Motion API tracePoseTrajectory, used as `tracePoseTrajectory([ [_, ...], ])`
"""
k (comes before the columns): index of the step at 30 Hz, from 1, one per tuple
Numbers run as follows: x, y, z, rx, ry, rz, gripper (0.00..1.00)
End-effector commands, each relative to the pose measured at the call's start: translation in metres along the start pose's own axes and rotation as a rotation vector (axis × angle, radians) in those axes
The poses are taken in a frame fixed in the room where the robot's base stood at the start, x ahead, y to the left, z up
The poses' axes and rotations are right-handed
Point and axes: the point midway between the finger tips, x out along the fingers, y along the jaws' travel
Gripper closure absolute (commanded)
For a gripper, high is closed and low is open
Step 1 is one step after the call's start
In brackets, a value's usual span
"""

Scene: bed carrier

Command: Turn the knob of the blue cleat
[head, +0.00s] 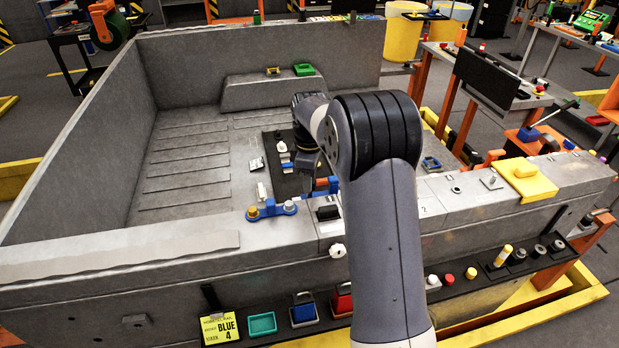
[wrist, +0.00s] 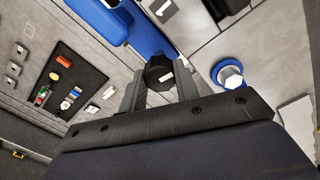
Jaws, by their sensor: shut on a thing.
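In the wrist view my gripper (wrist: 162,82) has its two grey fingers on either side of a black faceted knob (wrist: 159,70), closed on it. A blue part (wrist: 146,46), which looks like the blue cleat, shows just behind the knob. How the two join is hidden. A bit of blue (head: 334,185) shows beside my wrist at the carrier's near wall.
A blue ring with a white hexagonal top (wrist: 230,75) stands right of my gripper. A dark panel (wrist: 70,88) with small parts lies left. A yellow block (head: 526,180) is further right.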

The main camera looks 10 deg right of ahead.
Motion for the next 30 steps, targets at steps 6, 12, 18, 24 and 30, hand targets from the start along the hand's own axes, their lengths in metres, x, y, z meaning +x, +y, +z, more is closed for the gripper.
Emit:
tracePoseTrajectory([
  [6,-0.0008,0.0004,-0.0009,-0.034,0.003,0.003,0.93],
  [12,-0.0008,0.0005,-0.0009,-0.038,0.003,0.003,0.93],
  [18,-0.0008,0.0005,-0.0010,-0.037,0.003,0.003,0.69],
  [24,-0.0005,0.0003,-0.0006,-0.037,0.002,0.002,0.53],
  [30,-0.0002,0.0001,-0.0003,-0.037,0.001,0.001,0.48],
])
